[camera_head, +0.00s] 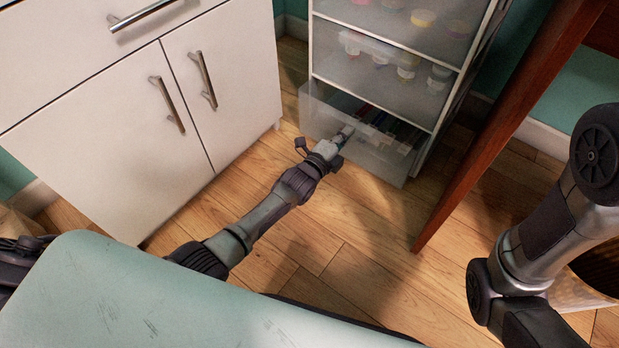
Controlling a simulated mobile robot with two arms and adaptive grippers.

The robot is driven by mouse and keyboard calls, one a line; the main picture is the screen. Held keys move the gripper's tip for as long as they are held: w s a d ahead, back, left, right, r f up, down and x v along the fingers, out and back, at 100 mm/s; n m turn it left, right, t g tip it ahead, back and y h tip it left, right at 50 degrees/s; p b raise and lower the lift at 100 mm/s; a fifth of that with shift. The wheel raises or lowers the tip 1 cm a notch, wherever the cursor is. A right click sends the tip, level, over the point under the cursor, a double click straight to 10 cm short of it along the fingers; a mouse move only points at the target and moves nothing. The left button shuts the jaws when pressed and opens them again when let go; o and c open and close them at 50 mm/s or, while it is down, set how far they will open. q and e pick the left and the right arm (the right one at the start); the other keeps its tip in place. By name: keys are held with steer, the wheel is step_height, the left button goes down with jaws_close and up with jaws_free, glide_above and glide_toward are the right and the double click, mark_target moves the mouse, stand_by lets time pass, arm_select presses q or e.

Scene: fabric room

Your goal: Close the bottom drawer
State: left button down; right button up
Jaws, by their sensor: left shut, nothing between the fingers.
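The bottom drawer (375,157) of a white-framed unit with translucent drawers stands pulled out toward me, with dark and coloured items lying inside. My left gripper (346,132) is shut and empty, its tip at the left part of the drawer's front. I cannot tell whether it touches the front panel. The middle drawer (385,75) above is shut and holds several small jars. My right arm (545,240) shows at the right, but its gripper is out of view.
A white cabinet (105,150) with metal handles stands left of the drawer unit. A reddish-brown wooden leg (510,120) slants down at the right. Bare wooden floor (350,235) lies in front of the drawers.

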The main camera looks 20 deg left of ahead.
mark_target(355, 121)
arm_select(q)
steer(key=b+x, duration=0.4)
steer(key=x, duration=0.4)
steer(key=shift+a+r+b, duration=0.15)
steer(key=shift+b, duration=0.2)
steer(key=shift+w, duration=0.1)
